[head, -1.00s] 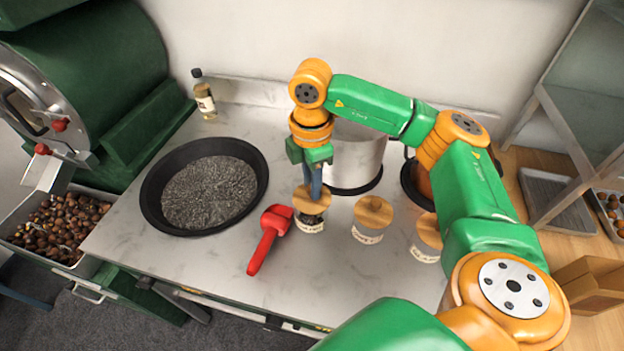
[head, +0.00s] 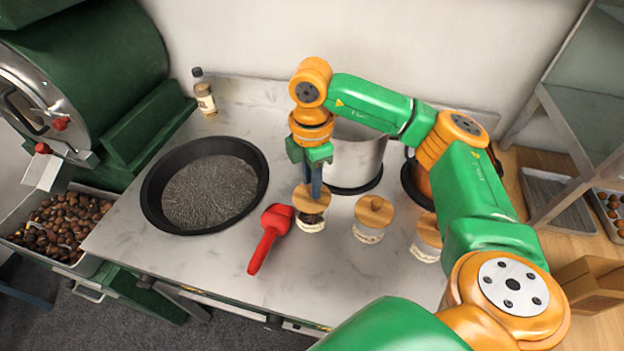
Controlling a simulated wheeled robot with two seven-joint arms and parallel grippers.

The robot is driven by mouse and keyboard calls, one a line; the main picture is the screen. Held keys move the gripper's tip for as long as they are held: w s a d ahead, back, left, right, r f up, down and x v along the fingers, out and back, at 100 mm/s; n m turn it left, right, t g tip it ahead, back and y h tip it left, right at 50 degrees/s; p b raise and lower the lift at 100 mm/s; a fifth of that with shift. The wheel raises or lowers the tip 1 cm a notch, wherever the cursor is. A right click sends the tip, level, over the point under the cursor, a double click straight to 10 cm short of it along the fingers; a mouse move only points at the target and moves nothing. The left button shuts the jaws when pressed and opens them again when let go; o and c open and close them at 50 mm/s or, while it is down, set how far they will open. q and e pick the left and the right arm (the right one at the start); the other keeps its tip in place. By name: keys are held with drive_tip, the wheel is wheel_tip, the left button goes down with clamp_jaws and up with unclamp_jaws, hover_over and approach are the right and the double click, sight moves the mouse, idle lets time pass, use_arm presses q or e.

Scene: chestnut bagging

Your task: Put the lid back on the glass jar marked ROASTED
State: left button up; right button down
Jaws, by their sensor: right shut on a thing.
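A glass jar (head: 311,222) with dark contents and a pale label stands on the marble counter, right of the red scoop. The label is too small to read. A round wooden lid (head: 301,203) sits at the jar's mouth; I cannot tell whether it is fully seated. My right gripper (head: 313,193) points down from above and is shut on this lid, probably by its knob, which the fingers hide. Two more lidded jars, a middle one (head: 368,234) and a right one (head: 426,249), stand to the right. My left gripper is not in view.
A red scoop (head: 268,238) lies close left of the jar. A steel pot (head: 357,160) stands behind the jars, and a bottle (head: 205,98) at the back left. The counter's front strip is clear.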

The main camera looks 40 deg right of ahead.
drive_tip(key=shift+f, duration=0.2)
idle(0.6)
drive_tip(key=shift+c, duration=0.6)
unclamp_jaws()
drive_tip(key=shift+r, duration=0.15)
wheel_tip(320, 180, up, 7)
drive_tip(key=p, duration=0.5)
drive_tip(key=shift+p, duration=0.4)
drive_tip(key=shift+c, duration=0.4)
clamp_jaws()
